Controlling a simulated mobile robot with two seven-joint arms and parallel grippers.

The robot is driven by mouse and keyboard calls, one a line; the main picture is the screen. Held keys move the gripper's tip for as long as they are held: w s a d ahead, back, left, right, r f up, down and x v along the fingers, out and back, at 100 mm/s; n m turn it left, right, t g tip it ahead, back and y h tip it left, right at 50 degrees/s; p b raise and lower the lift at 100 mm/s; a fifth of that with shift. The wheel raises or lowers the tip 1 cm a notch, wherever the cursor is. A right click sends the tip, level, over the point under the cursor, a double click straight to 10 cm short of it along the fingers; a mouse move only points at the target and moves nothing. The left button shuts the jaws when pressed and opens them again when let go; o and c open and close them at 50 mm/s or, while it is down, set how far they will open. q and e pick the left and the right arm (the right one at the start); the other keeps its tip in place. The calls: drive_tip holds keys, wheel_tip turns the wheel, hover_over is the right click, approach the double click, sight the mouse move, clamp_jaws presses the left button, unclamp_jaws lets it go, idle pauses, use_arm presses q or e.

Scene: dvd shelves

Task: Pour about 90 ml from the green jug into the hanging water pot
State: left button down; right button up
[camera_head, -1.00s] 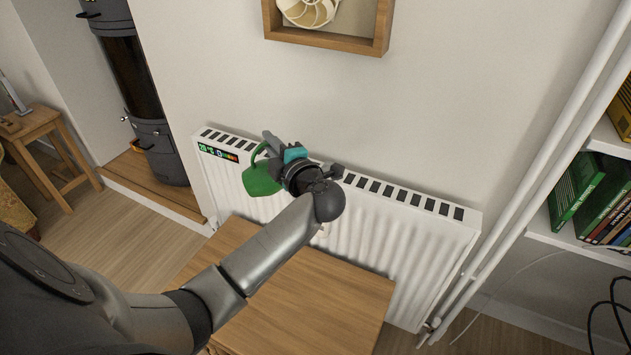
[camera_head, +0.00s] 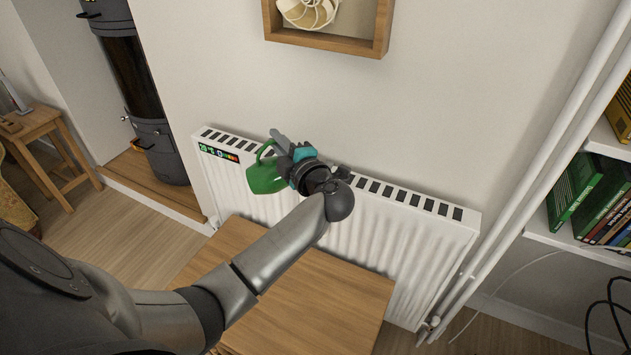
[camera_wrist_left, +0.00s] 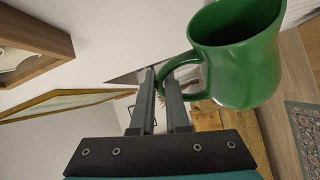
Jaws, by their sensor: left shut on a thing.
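The green jug (camera_head: 265,178) is in front of the left part of the white radiator, off the table. It also shows in the left wrist view (camera_wrist_left: 240,65), its open mouth at the top edge; I cannot see any water in it. My left gripper (camera_head: 276,149) is shut on the jug's handle, and in the left wrist view its two fingers (camera_wrist_left: 169,92) close across the handle loop. I cannot make out the hanging water pot; it may be hidden behind my gripper and arm. My right gripper is not in view.
A wooden table (camera_head: 310,300) stands below my arm. A wooden wall box (camera_head: 330,40) hangs above. White pipes (camera_head: 545,160) and a bookshelf (camera_head: 560,235) are at right.

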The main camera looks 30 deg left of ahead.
sight(263, 151)
use_arm(q)
drive_tip(key=shift+w+d+r, duration=0.1)
drive_tip(key=shift+s+a, duration=0.2)
drive_tip(key=shift+s+a+f+n+b, duration=0.3)
drive_tip(key=shift+s+a+f+b, duration=0.05)
drive_tip(key=shift+s+a+b, duration=0.15)
drive_tip(key=shift+s+a+f+n+h, duration=0.15)
drive_tip(key=shift+s+a+n+h, duration=0.05)
drive_tip(key=shift+s+n+h, duration=0.1)
drive_tip(key=shift+s+a+f+n+p, duration=0.35)
drive_tip(key=shift+a+n+p, duration=0.05)
drive_tip(key=shift+n+p, duration=0.2)
drive_tip(key=shift+s+a+f+n+h, duration=0.4)
drive_tip(key=shift+a+f+n+h, duration=0.1)
drive_tip(key=shift+f+n, duration=0.15)
drive_tip(key=shift+s+a+f+n+p, duration=0.15)
drive_tip(key=shift+f+n, duration=0.1)
drive_tip(key=shift+f, duration=0.05)
drive_tip(key=shift+s+a+f+n+p, duration=0.1)
drive_tip(key=shift+f+n+p, duration=0.1)
drive_tip(key=shift+f, duration=0.1)
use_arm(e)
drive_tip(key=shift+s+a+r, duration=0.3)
use_arm(q)
drive_tip(key=shift+f, duration=0.1)
